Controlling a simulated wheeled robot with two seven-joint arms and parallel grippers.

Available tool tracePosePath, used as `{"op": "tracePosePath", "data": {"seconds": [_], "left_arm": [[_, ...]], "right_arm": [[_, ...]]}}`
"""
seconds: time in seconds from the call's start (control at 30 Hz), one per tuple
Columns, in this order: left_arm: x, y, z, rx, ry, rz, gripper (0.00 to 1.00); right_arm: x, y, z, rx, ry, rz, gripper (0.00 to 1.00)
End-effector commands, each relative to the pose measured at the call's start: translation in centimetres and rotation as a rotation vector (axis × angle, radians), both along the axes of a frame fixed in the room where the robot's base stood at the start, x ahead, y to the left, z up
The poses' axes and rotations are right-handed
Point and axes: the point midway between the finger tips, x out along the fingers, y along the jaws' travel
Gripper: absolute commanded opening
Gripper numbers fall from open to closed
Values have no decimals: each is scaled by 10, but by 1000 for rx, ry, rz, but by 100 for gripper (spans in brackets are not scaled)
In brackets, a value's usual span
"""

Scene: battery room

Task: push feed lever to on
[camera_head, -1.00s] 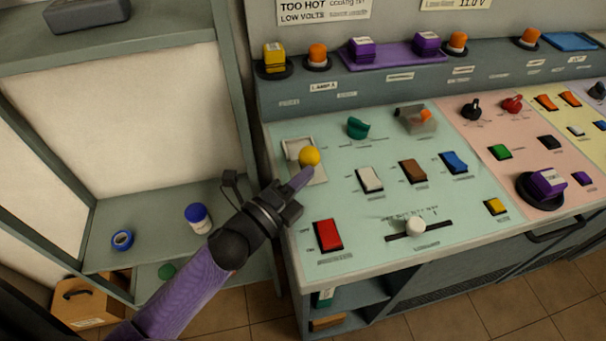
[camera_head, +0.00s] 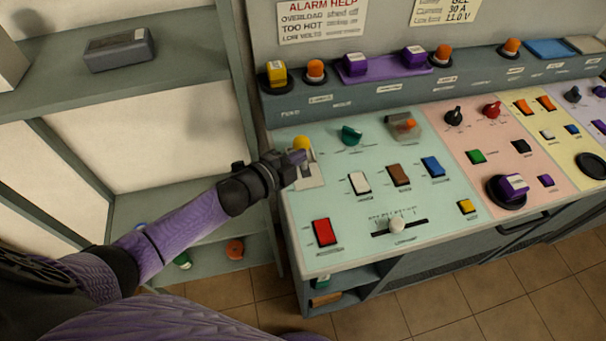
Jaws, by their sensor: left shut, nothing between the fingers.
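A lever with a yellow ball knob (camera_head: 301,143) stands on a pale plate (camera_head: 312,180) at the left end of the mint-green panel. It appears to be the feed lever, though I cannot read its label. The knob now leans toward the back of the panel. My left gripper (camera_head: 302,158) is shut and empty, its fingertips just in front of the knob and over the plate. I cannot tell whether they touch the lever. The gripper hides the lever's shaft and part of the plate. My right gripper is not in view.
A green knob (camera_head: 352,135) and a white rocker switch (camera_head: 360,183) lie to the right of the lever. A red switch (camera_head: 324,232) and a white slider (camera_head: 397,224) are nearer the front. A shelf unit (camera_head: 181,72) stands at the left.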

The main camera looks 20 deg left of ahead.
Motion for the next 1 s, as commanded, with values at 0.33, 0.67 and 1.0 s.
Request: {"op": "tracePosePath", "data": {"seconds": [0.33,0.67,1.0], "left_arm": [[9,6,1,0,-2,-2,0],[12,8,1,1,-3,-1,0],[12,8,2,2,-4,0,0]], "right_arm": [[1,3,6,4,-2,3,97],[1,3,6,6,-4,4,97],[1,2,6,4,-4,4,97]]}}
